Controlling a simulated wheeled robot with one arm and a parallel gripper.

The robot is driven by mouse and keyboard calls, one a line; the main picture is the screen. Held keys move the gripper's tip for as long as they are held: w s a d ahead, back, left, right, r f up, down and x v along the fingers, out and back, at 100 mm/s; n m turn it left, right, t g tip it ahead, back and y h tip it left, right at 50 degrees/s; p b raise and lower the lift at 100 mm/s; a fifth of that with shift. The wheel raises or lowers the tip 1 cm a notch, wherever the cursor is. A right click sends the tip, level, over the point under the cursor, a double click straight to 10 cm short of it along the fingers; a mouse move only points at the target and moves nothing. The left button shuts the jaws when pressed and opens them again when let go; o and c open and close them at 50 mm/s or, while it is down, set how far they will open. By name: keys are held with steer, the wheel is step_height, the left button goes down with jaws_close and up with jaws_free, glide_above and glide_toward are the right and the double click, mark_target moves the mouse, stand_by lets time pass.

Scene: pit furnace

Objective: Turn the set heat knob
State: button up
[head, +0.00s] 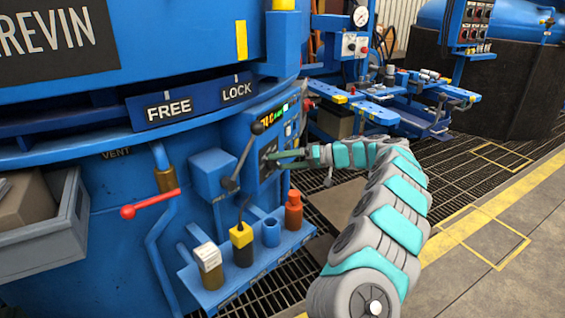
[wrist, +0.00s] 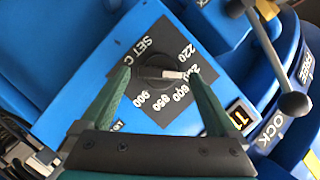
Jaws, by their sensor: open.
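The set heat knob (wrist: 152,76) is a dark round knob with a white pointer, on a black dial plate (wrist: 148,45) marked SET and with numbers. In the wrist view its pointer faces right, towards the numbers. My gripper (wrist: 160,68) is open, with one green finger on each side of the knob. I cannot tell whether either finger touches it. In the head view my gripper (head: 280,159) reaches the blue control box (head: 240,128) from the right, and the knob is too small and covered to make out.
A lever with a black ball (head: 257,128) stands close left of my gripper; its ball (wrist: 295,104) also shows in the wrist view. Below is a blue shelf (head: 262,262) with several small items. A red-handled valve (head: 150,203) is further left. Open grating lies to the right.

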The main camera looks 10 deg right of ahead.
steer(key=v, duration=0.7)
steer(key=shift+s+d, duration=0.2)
steer(key=shift+d, duration=0.15)
steer(key=shift+r, duration=0.1)
